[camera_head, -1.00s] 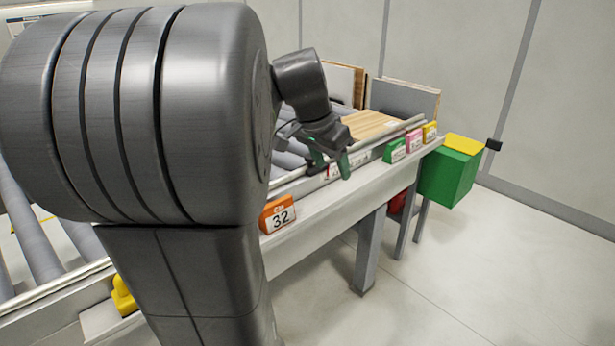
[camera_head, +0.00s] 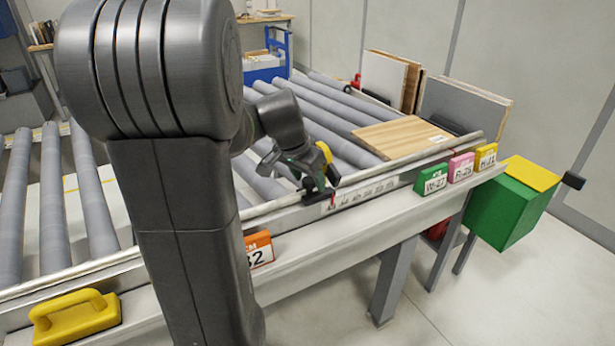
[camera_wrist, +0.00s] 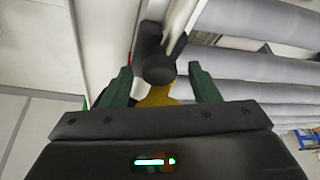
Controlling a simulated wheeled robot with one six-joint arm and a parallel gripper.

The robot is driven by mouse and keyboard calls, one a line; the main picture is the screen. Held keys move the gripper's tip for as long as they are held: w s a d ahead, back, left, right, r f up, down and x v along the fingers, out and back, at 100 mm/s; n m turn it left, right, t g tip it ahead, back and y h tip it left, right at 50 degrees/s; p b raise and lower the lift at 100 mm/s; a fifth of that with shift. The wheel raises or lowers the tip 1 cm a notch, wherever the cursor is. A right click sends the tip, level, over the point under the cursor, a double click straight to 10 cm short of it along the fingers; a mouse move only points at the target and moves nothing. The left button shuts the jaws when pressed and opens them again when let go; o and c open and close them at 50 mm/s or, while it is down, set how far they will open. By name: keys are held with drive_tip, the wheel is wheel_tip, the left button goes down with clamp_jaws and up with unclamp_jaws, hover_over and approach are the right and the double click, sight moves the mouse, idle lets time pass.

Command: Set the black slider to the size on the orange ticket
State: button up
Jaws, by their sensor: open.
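The orange ticket (camera_head: 260,250) stands on the front ledge, partly hidden by my arm; "32" can be read on it. The black slider (camera_head: 318,196) sits on the front rail at the left end of a white scale strip (camera_head: 362,193). A red mark shows beside it. My gripper (camera_head: 312,178) is directly over the slider. In the wrist view my gripper (camera_wrist: 159,78) is open, with its green fingers apart on either side of the slider's black knob (camera_wrist: 158,62). I cannot see either finger touching it. The scale's numbers are too small to read.
Green (camera_head: 433,180), pink (camera_head: 461,167) and yellow (camera_head: 486,157) tickets stand farther right on the ledge. A wooden board (camera_head: 400,136) lies on the rollers behind the rail. A yellow handled block (camera_head: 75,316) is at front left. A green box (camera_head: 508,212) stands at the right end.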

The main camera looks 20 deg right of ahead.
clamp_jaws()
drive_tip(key=d+p, duration=0.1)
drive_tip(key=d, duration=0.4)
drive_tip(key=d+p, duration=0.1)
drive_tip(key=d, duration=0.4)
drive_tip(key=w+d+p, duration=0.1)
drive_tip(key=d, duration=0.5)
drive_tip(key=shift+w, duration=0.1)
unclamp_jaws()
drive_tip(key=shift+r, duration=0.1)
drive_tip(key=v, duration=1.3)
drive_tip(key=shift+r, duration=0.3)
